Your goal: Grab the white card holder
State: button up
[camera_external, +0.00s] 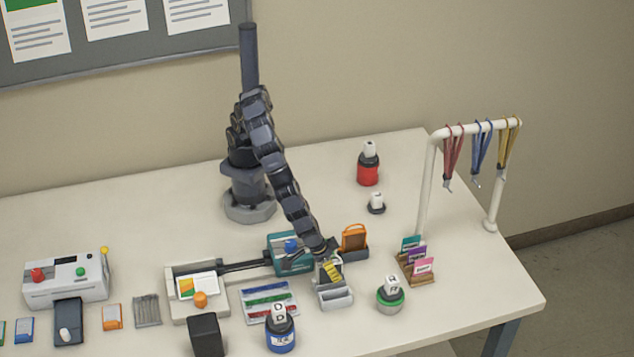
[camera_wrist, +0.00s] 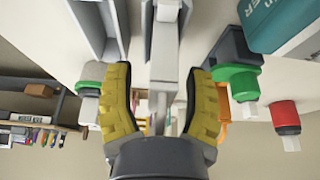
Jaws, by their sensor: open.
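The white card holder (camera_external: 336,299) is a pale slotted stand near the front middle of the table in the external view. My gripper (camera_external: 331,271) reaches down at its back edge, with yellow finger pads. In the wrist view my gripper (camera_wrist: 160,80) is open, one yellow pad on each side. A pale upright piece (camera_wrist: 163,55), seemingly part of the holder, stands between the pads, with a gap on both sides. The gripper hides the back of the holder in the external view, so contact there cannot be told.
A teal device (camera_external: 285,262) and an orange item in a dark holder (camera_external: 354,240) stand close behind. A green-banded stamp (camera_external: 390,295) and a card rack (camera_external: 418,268) are right; a striped sheet (camera_external: 268,300) and a blue stamp (camera_external: 281,335) are left.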

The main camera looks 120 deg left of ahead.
grip_shut()
dwell(0.3)
